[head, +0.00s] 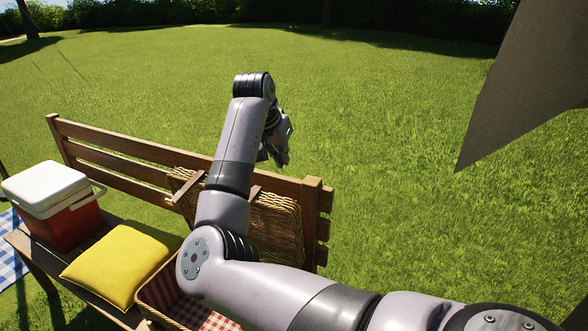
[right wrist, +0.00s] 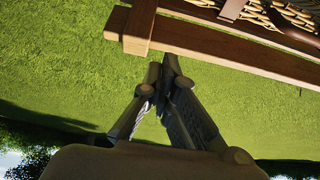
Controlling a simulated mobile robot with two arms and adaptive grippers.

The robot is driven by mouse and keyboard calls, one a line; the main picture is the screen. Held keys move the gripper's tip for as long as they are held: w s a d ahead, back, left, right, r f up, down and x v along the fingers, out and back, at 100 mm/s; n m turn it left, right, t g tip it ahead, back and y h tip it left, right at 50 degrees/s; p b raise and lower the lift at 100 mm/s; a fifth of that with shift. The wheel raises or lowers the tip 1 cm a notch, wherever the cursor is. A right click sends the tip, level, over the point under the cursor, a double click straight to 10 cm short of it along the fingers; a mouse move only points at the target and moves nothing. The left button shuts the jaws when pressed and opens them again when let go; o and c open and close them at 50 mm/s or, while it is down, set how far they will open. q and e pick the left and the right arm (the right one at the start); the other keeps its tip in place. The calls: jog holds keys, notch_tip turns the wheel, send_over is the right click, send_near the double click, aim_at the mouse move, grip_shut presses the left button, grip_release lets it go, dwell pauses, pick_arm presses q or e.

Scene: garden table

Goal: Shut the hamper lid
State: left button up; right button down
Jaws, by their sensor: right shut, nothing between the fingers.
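The wicker hamper (head: 158,296) stands open on the bench, with a red and white checked lining inside. Its woven lid (head: 275,222) is raised and leans near the bench backrest; my right arm hides part of both. My right gripper (head: 283,152) is above and behind the backrest, beyond the raised lid. In the right wrist view my right gripper (right wrist: 168,95) has its fingers together with nothing between them, over grass. A strip of the lid's wicker (right wrist: 292,14) shows there at the top right, apart from the fingers. My left gripper is not in view.
The wooden bench backrest (head: 120,148) runs behind the hamper. A yellow cushion (head: 122,264) and a red cooler with a white lid (head: 50,190) sit on the bench to the left. Open grass lies behind. A grey-brown cloth shape (head: 535,80) hangs at the upper right.

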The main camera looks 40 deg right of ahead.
jog(key=x, duration=0.9)
jog(key=a, duration=0.1)
jog(key=s+a+p, duration=0.1)
jog(key=a, duration=0.2)
jog(key=shift+s+f+p, duration=0.25)
jog(key=shift+f+p, duration=0.05)
jog(key=shift+p, duration=0.05)
